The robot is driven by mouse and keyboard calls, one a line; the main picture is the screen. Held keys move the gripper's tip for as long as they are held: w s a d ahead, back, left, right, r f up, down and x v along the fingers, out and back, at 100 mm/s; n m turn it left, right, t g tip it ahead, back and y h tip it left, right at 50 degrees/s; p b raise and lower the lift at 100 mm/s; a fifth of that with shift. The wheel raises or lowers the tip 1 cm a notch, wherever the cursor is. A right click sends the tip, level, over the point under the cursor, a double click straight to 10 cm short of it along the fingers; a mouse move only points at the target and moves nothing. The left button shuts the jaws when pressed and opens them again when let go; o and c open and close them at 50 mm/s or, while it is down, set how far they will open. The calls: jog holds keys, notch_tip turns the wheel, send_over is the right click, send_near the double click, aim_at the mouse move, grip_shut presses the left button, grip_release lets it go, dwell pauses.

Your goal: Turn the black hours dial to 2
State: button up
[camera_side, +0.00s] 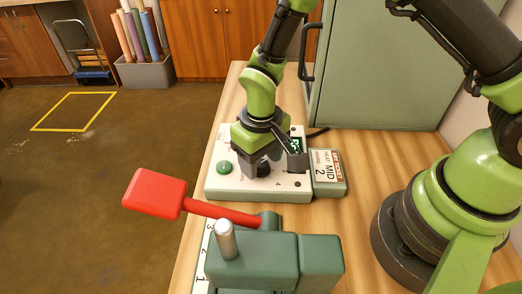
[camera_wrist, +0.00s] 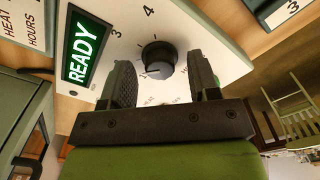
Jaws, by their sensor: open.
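The black hours dial (camera_wrist: 158,59) sits on the white control panel (camera_wrist: 195,20) in the wrist view. Printed numbers 3 and 4 show near it on the panel. A pale line on the dial points toward the lower left; the mark it meets is hard to read. My gripper (camera_wrist: 160,72) is open, with one finger on each side of the dial and visible gaps between. In the side view my gripper (camera_side: 262,162) is low over the white panel (camera_side: 232,183) and hides the dial.
A green READY display (camera_wrist: 84,48) is lit on the panel. A green button (camera_side: 224,168) is at the panel's left. A red-handled press (camera_side: 250,255) stands in front; a green cabinet (camera_side: 375,75) stands behind.

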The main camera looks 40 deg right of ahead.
notch_tip(320, 180, up, 10)
dwell(0.4)
notch_tip(320, 180, up, 11)
jog(key=m+t+y, duration=0.1)
jog(key=m+t, duration=0.1)
jog(key=t, duration=0.1)
send_over(261, 163)
jog(key=s+d, duration=0.4)
jog(key=s+d+r+m+t, duration=0.1)
jog(key=s+d+r+t, duration=0.1)
jog(key=s, duration=0.3)
jog(key=s+d+r+m+t+y, duration=0.1)
jog(key=s+d+r+t, duration=0.1)
jog(key=s, duration=0.4)
jog(key=shift+r, duration=0.85)
